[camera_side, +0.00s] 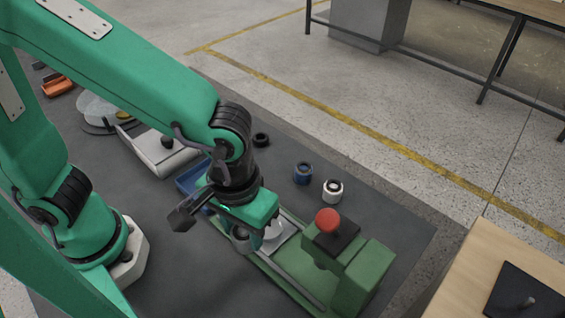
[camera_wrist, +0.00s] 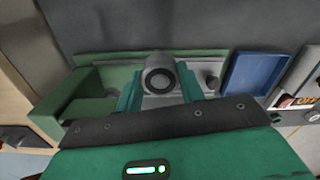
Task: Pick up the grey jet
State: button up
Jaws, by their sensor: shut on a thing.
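The grey jet (camera_wrist: 160,72) is a round grey piece with a dark ring-shaped opening. In the wrist view it sits between the two teal fingers of my gripper (camera_wrist: 160,90), which are shut on it. In the side view my gripper (camera_side: 263,232) points down over the green fixture (camera_side: 362,280), at its left part. The gripper hides most of what is between its fingers there. I cannot tell whether the jet touches the fixture below it.
A blue tray (camera_wrist: 258,74) lies beside the fixture.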

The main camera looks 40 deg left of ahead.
jog(key=shift+s+d+r, duration=0.2)
jog(key=shift+s+r, duration=0.15)
jog(key=shift+s, duration=0.15)
jog(key=shift+s+d+r, duration=0.2)
jog(key=shift+s+r, duration=0.1)
jog(key=shift+s, duration=0.2)
